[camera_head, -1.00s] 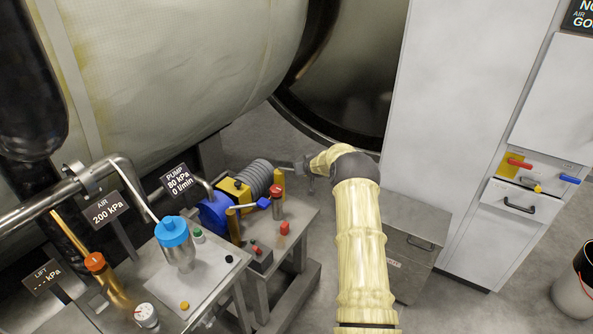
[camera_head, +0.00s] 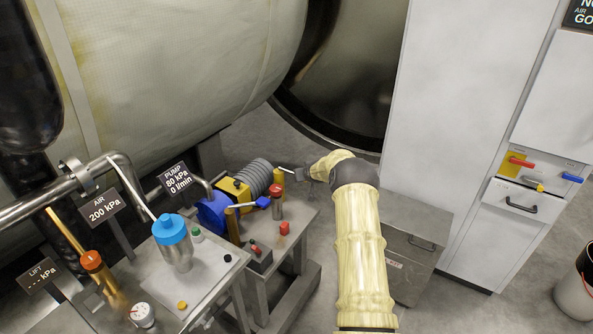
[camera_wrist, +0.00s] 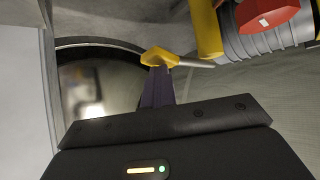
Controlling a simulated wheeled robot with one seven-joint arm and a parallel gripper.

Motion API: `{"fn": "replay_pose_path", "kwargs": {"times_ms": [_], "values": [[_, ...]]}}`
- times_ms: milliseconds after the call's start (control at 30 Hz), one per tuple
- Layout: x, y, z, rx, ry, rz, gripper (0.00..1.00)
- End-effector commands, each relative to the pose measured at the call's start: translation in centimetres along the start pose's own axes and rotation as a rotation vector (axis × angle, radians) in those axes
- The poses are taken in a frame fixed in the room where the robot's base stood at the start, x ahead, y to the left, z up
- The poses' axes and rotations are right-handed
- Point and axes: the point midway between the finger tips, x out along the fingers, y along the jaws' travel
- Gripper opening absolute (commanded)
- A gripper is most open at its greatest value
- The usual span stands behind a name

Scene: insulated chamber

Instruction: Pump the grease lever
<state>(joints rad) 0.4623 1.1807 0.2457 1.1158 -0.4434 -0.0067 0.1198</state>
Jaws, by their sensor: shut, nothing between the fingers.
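A thin grey lever rod (camera_head: 287,170) sticks out to the right from a short yellow post (camera_head: 279,175) at the far end of the pump bench. The rod (camera_wrist: 196,63) and the post (camera_wrist: 208,30) also show in the wrist view. My gripper (camera_head: 303,174) is at the rod's outer end. In the wrist view my dark fingers (camera_wrist: 157,86) are shut together, with a yellow end piece (camera_wrist: 160,57) at their tips where the rod ends. I cannot tell whether the fingers touch the lever. No thing shows held between them.
A blue-capped canister (camera_head: 172,240) stands on the near bench. A grey cabinet (camera_head: 412,240) is right of my arm, beside a tall white cabinet (camera_head: 455,120). A big padded cylinder (camera_head: 180,70) hangs behind.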

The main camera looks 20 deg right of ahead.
Motion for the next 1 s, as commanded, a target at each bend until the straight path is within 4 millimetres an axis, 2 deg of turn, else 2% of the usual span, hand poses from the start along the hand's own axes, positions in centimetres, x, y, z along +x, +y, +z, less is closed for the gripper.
{"fn": "replay_pose_path", "kwargs": {"times_ms": [233, 467, 1000], "values": [[0.7, -0.2, 1.0, 0.0, -0.002, -0.002, 0.0], [0.6, -0.2, 0.8, 0.0, -0.002, -0.003, 0.0], [-1.5, -0.1, -1.7, 0.003, -0.003, -0.001, 0.0]]}}
